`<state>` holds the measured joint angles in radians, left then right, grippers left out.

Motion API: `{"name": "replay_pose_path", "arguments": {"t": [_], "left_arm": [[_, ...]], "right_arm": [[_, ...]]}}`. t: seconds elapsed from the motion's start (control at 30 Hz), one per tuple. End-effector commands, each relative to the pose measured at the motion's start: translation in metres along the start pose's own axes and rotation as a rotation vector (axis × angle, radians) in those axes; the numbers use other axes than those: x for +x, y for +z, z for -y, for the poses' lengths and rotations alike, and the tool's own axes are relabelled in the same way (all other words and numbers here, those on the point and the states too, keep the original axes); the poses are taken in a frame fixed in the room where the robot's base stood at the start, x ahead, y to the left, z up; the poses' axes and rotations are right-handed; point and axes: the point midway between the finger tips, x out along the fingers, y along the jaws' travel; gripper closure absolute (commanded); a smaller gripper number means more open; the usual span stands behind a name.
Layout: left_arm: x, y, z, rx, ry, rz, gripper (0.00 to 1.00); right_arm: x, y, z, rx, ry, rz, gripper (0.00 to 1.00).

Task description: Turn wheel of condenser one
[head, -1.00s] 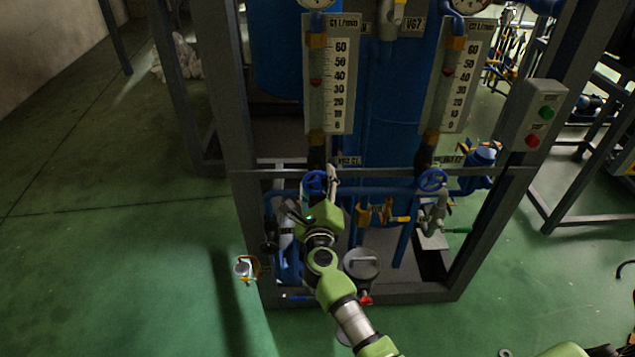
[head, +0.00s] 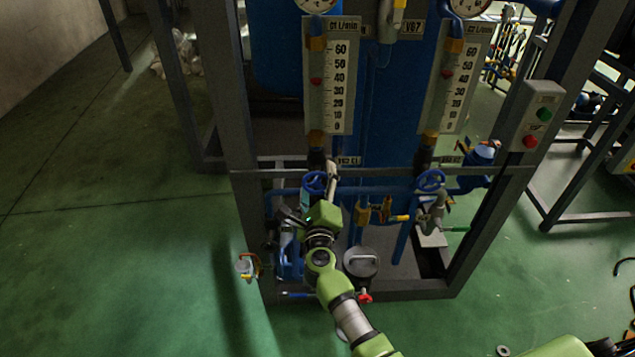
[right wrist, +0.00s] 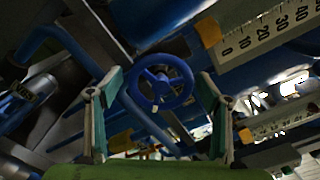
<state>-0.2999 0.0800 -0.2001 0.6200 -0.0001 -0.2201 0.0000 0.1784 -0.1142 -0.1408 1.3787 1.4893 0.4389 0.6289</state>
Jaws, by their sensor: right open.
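The blue handwheel of condenser one (head: 314,182) sits on the pipe below the left flow gauge, near a C1 label. In the right wrist view the blue wheel (right wrist: 160,82) shows between my two fingers, with its spokes and hub visible. My right gripper (head: 307,205) is just in front of and below the wheel in the head view. In the right wrist view the gripper (right wrist: 160,95) is open, with one finger on each side of the wheel. I see a gap on both sides and no clear contact. My left gripper is not in view.
A second blue wheel (head: 431,180) sits to the right, below the right gauge (head: 457,85). The left gauge (head: 332,88) stands above the first wheel. Grey frame posts and blue pipes surround the work area. A button box (head: 538,115) is at right.

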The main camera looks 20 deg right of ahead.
Motion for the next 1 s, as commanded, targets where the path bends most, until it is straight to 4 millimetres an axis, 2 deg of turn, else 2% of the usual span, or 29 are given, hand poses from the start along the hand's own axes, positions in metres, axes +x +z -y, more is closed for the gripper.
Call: {"name": "replay_pose_path", "arguments": {"t": [0.17,0.5,0.6,1.0], "left_arm": [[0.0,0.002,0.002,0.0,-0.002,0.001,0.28],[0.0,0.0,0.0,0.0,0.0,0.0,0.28],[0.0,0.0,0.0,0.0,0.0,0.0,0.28],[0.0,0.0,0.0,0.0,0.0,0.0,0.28]], "right_arm": [[-0.005,0.0,-0.001,0.0,0.001,0.0,0.28],[-0.059,-0.001,-0.001,0.0,0.002,-0.001,0.28],[-0.069,0.0,-0.001,0.0,0.001,-0.001,0.28],[-0.075,0.0,0.0,0.0,0.0,0.0,0.28]]}}
